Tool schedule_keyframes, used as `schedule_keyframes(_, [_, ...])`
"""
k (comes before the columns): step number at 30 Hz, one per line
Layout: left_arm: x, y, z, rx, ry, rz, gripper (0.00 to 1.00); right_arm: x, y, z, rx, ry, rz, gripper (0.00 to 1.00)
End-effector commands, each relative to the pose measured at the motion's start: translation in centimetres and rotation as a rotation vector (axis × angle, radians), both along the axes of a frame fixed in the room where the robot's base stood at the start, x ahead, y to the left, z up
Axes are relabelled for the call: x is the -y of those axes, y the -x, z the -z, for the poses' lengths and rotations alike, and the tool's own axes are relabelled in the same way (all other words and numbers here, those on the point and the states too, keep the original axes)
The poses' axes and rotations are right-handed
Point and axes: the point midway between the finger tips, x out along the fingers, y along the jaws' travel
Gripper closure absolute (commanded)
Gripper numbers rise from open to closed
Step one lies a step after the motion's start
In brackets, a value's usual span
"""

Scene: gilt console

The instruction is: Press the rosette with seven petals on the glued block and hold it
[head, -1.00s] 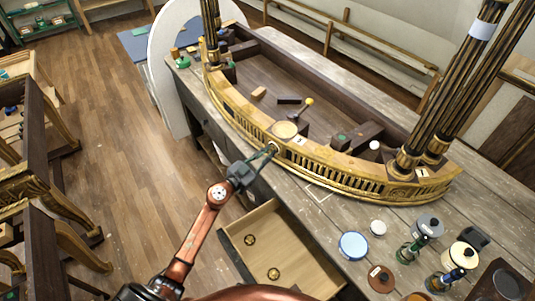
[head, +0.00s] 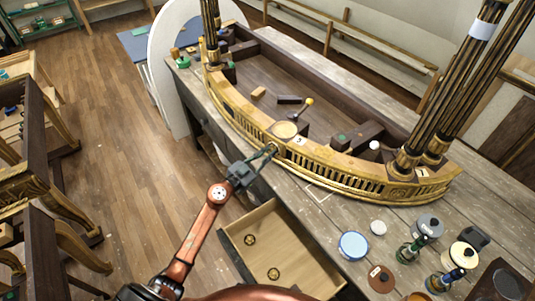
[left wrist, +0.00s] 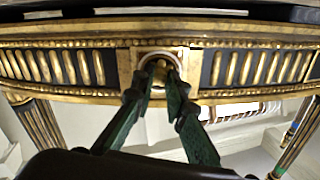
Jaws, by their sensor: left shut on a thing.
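My left gripper (head: 268,152) reaches the gilt front rail of the console (head: 330,183). In the left wrist view its two green fingers (left wrist: 161,82) close on a small gold rosette (left wrist: 160,67) at the square block (left wrist: 136,70) in the middle of the rail. The fingers cover most of the rosette, so its petals cannot be counted. Two other gold rosettes lie apart in the open drawer (head: 232,238): one at the upper left (head: 249,240) and one lower down (head: 273,274). My right gripper is not in view.
The workbench (head: 325,235) carries a blue-lidded jar (head: 353,245), a white lid (head: 378,227), a brown lid (head: 381,279) and green bottles (head: 407,250) at the lower right. Fluted legs (head: 440,110) stand up from the console's right end. Wooden floor lies open at left.

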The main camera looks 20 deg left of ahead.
Motion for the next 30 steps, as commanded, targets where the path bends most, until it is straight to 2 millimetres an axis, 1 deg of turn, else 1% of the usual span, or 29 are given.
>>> schedule_keyframes(14, [0.08, -0.04, -0.06, 0.001, 0.0, 0.001, 1.0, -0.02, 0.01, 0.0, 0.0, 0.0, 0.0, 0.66])
schedule_keyframes(15, [0.08, -0.04, -0.06, 0.001, 0.0, 0.001, 0.87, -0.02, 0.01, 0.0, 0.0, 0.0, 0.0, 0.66])
schedule_keyframes(21, [0.01, -0.01, -0.04, 0.001, 0.0, 0.0, 0.73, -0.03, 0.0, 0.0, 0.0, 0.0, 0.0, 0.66])
schedule_keyframes(24, [-0.02, 0.01, -0.01, 0.0, 0.0, -0.001, 0.67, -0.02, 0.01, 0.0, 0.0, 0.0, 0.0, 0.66])
schedule_keyframes(29, [-0.05, 0.03, -0.01, 0.0, 0.0, -0.001, 0.67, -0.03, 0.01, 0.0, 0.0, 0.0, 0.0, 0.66])
schedule_keyframes(30, [-0.04, 0.03, 0.0, 0.0, 0.0, -0.001, 0.66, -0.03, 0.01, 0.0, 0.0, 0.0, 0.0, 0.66])
